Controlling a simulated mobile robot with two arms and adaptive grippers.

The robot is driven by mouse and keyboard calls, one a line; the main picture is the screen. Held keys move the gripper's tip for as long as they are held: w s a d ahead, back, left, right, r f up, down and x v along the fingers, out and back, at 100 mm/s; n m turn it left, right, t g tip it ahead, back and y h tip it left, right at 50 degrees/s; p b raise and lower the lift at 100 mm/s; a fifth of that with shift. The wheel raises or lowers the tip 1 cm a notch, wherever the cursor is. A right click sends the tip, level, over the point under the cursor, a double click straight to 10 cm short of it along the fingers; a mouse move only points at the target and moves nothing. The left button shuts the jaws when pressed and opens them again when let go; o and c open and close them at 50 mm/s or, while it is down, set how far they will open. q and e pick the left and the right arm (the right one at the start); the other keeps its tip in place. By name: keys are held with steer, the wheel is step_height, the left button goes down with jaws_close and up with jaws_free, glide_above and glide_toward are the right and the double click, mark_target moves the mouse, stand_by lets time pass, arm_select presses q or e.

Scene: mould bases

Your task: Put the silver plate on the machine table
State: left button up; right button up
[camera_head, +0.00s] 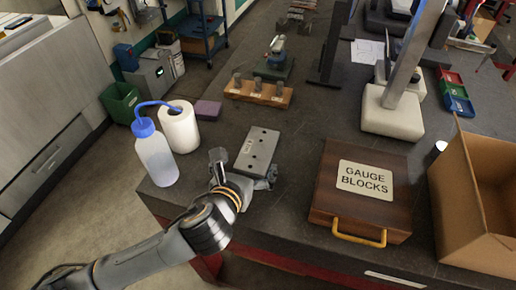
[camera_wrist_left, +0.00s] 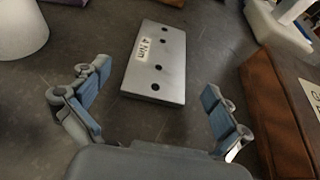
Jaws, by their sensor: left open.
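The silver plate (camera_head: 258,149) lies flat on the dark workbench (camera_head: 290,230), near its front left part. It is a rectangular block with several holes and a small white label; in the left wrist view the plate (camera_wrist_left: 156,62) lies just beyond the jaws. My left gripper (camera_head: 243,172) is at the near end of the plate. In the left wrist view the left gripper (camera_wrist_left: 156,92) is open and empty, its fingers spread wider than the plate. My right gripper is out of view. I cannot tell which surface is the machine table.
A blue-capped bottle (camera_head: 156,158) and a paper roll (camera_head: 180,130) stand left of the plate. The wooden gauge-block box (camera_head: 325,195) is to the right, with a cardboard box (camera_head: 480,200) beyond. A wooden holder (camera_head: 258,94) with metal cylinders stands behind. Bare bench separates plate and gauge-block box.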

mark_target(258, 148)
arm_select(q)
steer(key=x, duration=0.4)
steer(key=shift+w+r+p, duration=0.1)
steer(key=shift+r+p, duration=0.05)
steer(key=shift+p, duration=0.2)
steer(key=shift+w+d+f, duration=0.15)
steer(key=shift+w+f, duration=0.1)
steer(key=shift+w, duration=0.25)
steer(key=shift+s, duration=0.1)
steer(key=shift+c, duration=1.1)
steer(key=shift+r, duration=0.1)
steer(key=c, duration=1.4)
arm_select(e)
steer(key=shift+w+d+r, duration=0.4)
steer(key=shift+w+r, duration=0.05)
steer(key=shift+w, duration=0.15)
